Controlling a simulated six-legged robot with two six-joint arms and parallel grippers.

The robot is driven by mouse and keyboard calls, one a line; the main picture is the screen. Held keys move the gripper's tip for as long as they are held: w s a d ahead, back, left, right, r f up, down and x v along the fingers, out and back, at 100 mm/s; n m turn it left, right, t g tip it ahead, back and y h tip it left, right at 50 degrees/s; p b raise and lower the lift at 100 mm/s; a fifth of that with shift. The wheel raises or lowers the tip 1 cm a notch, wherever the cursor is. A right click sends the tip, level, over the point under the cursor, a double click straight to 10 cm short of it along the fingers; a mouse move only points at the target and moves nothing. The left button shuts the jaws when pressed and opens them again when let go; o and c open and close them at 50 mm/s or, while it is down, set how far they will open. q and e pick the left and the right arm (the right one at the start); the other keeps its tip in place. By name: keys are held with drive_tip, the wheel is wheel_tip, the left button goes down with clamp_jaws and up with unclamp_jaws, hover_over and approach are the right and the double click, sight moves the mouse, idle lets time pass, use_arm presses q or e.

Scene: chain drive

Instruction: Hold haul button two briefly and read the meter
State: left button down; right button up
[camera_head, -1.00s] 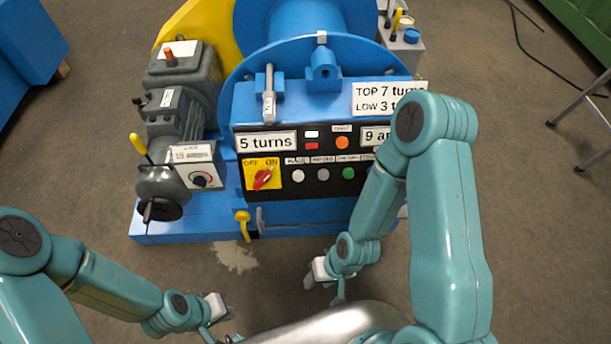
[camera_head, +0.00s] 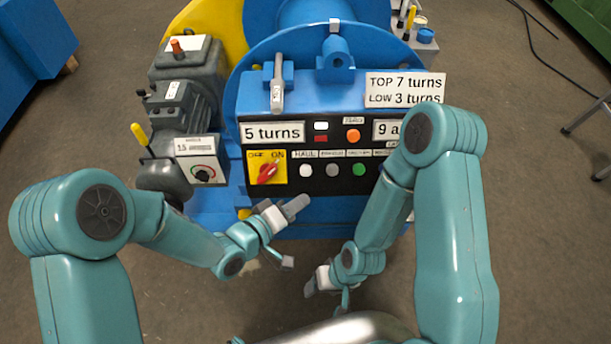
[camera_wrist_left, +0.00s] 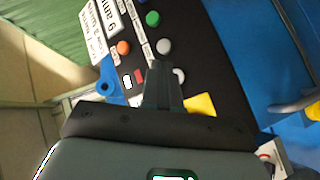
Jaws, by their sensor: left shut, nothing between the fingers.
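A black control panel (camera_head: 325,188) faces me on the blue machine. It carries a white button (camera_head: 306,171) under a "HAUL" label, a grey button (camera_head: 332,170) and a green button (camera_head: 359,169); the other labels are too small to read surely. Meter displays read "5 turns" (camera_head: 272,132) and "9 a…" (camera_head: 386,130), the latter partly hidden by my right arm. My left gripper (camera_head: 298,204) is shut and empty, below the white button. In the left wrist view its fingers (camera_wrist_left: 162,85) point toward the grey button (camera_wrist_left: 163,46). My right gripper (camera_head: 318,284) hangs low, its jaws unclear.
A red switch (camera_head: 267,172) on a yellow plate is left of the buttons. An orange button (camera_head: 353,135) is above them. A sign (camera_head: 405,89) reads "TOP 7 turns, LOW 3 turns". A dial box (camera_head: 203,172) is at left. My right arm covers the panel's right end.

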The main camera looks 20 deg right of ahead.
sight(306, 171)
use_arm(q)
drive_tip(key=shift+s+d+r+h, duration=0.15)
drive_tip(key=shift+d+r+h, duration=0.25)
drive_tip(key=shift+d+r, duration=0.15)
drive_tip(key=shift+w+d+f+b, duration=0.45)
drive_tip(key=shift+w+f, duration=0.25)
drive_tip(key=shift+w, duration=0.6)
drive_tip(key=shift+w+d+f+b, duration=0.3)
drive_tip(key=shift+w+f+b, duration=0.3)
drive_tip(key=shift+w, duration=0.65)
drive_tip(key=shift+w+d+f+b, duration=0.4)
drive_tip(key=shift+w+f, duration=0.4)
drive_tip(key=shift+w, duration=0.5)
drive_tip(key=shift+w, duration=0.1)
drive_tip(key=shift+w+d+f+b, duration=0.1)
drive_tip(key=shift+w+f+b, duration=0.05)
drive_tip(key=shift+w+b, duration=0.15)
